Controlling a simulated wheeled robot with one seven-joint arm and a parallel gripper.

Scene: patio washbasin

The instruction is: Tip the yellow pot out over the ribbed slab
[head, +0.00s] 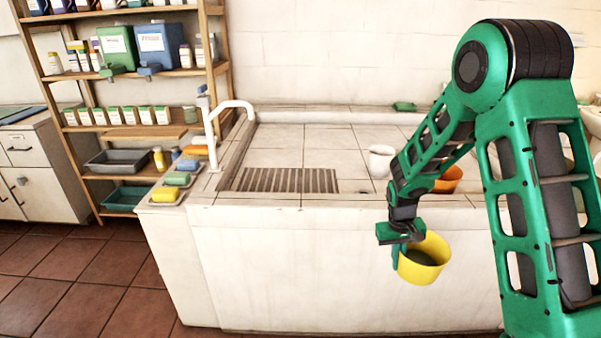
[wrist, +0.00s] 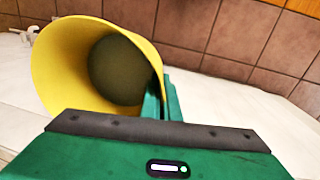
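The yellow pot (head: 425,258) is in my gripper (head: 397,254), in front of the washbasin's front wall and below its rim. The pot is tilted, with its open mouth partly facing the head camera. Something dark grey-green shows inside it; I cannot tell whether it is contents or the pot's bottom. In the wrist view the yellow pot (wrist: 52,70) fills the upper left, and a green finger (wrist: 172,100) touches its rim. The ribbed slab (head: 285,180) is a dark grooved panel in the basin top, left of the gripper, with nothing on it.
A white cup (head: 380,161) and an orange pot (head: 448,180) stand on the basin top (head: 345,150). A white tap (head: 213,130) rises at the left, beside trays with sponges (head: 165,194). A green block (head: 404,106) lies on the back ledge. Shelves (head: 140,75) stand at the left.

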